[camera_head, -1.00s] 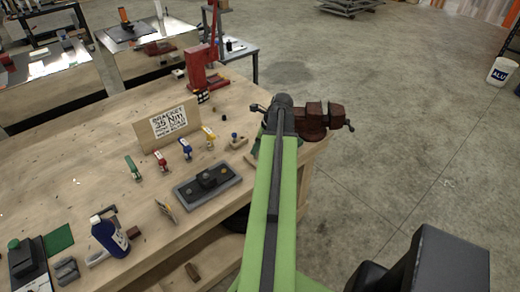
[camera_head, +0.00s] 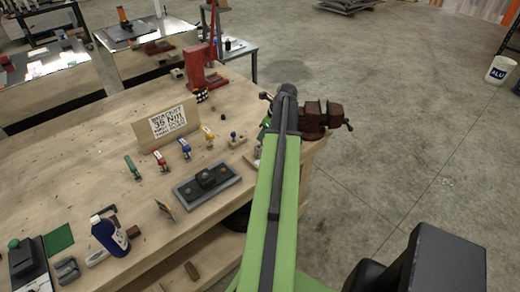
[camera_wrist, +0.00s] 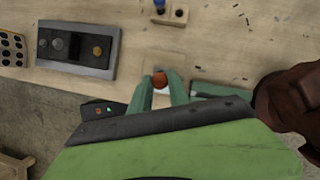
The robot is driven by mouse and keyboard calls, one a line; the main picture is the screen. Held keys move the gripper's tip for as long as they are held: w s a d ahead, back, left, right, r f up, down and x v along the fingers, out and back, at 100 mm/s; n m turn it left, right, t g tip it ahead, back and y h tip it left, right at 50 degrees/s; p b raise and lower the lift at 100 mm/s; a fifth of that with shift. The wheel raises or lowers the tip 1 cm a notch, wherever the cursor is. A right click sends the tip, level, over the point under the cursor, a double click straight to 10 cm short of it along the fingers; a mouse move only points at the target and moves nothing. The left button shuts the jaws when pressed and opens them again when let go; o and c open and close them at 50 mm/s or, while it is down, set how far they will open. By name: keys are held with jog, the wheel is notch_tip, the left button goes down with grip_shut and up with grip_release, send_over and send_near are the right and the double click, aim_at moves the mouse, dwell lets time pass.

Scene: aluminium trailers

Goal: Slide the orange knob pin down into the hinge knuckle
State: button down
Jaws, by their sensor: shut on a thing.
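The orange knob (camera_wrist: 160,80) of the pin shows in the wrist view, between the two green fingers of my gripper (camera_wrist: 160,86). My gripper is shut on it. The pin's shaft below the knob is hidden. A pale patch shows between the fingers just beneath the knob, but I cannot tell what it is. I cannot make out the hinge knuckle in either view. In the head view my green arm covers the gripper and the pin.
A dark fixture plate (camera_head: 207,186) lies on the wooden bench (camera_head: 70,150); it also shows in the wrist view (camera_wrist: 75,65). A red-brown vise (camera_head: 318,118) stands at the bench's right edge, close right of my gripper (camera_wrist: 290,97).

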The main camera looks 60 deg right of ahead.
jog(key=shift+w+a+f, duration=0.2)
jog(key=shift+w+f, duration=0.2)
jog(key=shift+w, duration=0.25)
notch_tip(320, 180, down, 4)
jog(key=b, duration=0.4)
jog(key=shift+f, duration=0.2)
jog(key=c, duration=1.2)
grip_release()
jog(key=shift+r, duration=0.1)
jog(key=shift+c, duration=0.2)
jog(key=shift+r, duration=0.35)
jog(key=p+v, duration=1.1)
jog(key=shift+s+r, duration=0.15)
jog(key=shift+r, duration=0.15)
